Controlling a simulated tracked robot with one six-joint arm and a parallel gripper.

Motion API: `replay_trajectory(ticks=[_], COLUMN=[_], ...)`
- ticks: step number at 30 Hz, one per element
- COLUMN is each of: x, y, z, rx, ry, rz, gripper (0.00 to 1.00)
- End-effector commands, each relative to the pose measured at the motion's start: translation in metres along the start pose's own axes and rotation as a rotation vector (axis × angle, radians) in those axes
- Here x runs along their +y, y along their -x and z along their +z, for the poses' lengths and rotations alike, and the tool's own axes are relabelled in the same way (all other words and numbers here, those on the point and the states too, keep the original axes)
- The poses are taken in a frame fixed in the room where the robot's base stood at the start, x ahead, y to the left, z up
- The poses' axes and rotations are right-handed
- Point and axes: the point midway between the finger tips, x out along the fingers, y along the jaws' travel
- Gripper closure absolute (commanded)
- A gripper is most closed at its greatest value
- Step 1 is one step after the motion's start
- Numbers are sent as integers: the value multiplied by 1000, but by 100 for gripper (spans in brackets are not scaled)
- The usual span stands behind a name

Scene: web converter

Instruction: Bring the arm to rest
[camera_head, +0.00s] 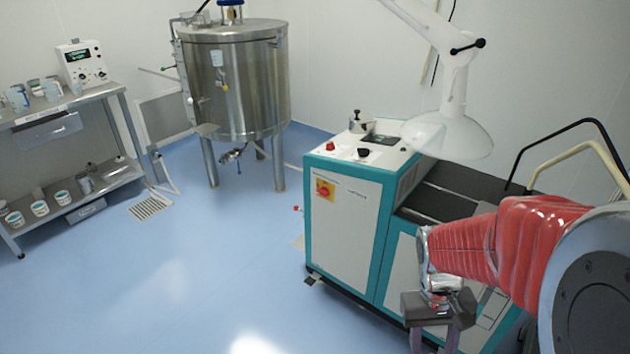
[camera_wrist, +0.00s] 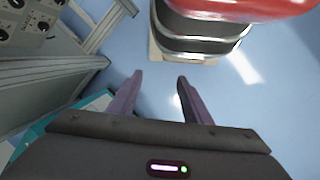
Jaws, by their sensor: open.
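My gripper (camera_wrist: 158,82) is open in the wrist view, with its two purple-grey fingers apart and nothing between them. Blue floor shows past the fingertips. In the head view my arm, with its red ribbed sleeve, reaches in from the right edge. My gripper (camera_head: 432,340) hangs down at the bottom right, and its fingertips are cut off by the frame edge. It stands in front of the teal and white machine (camera_head: 345,225) in the picture.
A steel tank (camera_head: 240,85) on legs stands at the back. A shelf unit (camera_head: 75,112) with cups and tubs is at the left. A white extraction hood (camera_head: 448,135) hangs over the machine. The blue floor (camera_head: 190,270) in the middle is mostly clear.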

Motion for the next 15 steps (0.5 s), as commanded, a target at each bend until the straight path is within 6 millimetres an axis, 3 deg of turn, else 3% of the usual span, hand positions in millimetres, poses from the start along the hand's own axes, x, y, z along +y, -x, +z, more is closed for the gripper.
replay_trajectory(ticks=[15], x=[-42], y=[78], z=[11], rx=[304], ry=[-32], rz=[-78], gripper=[56])
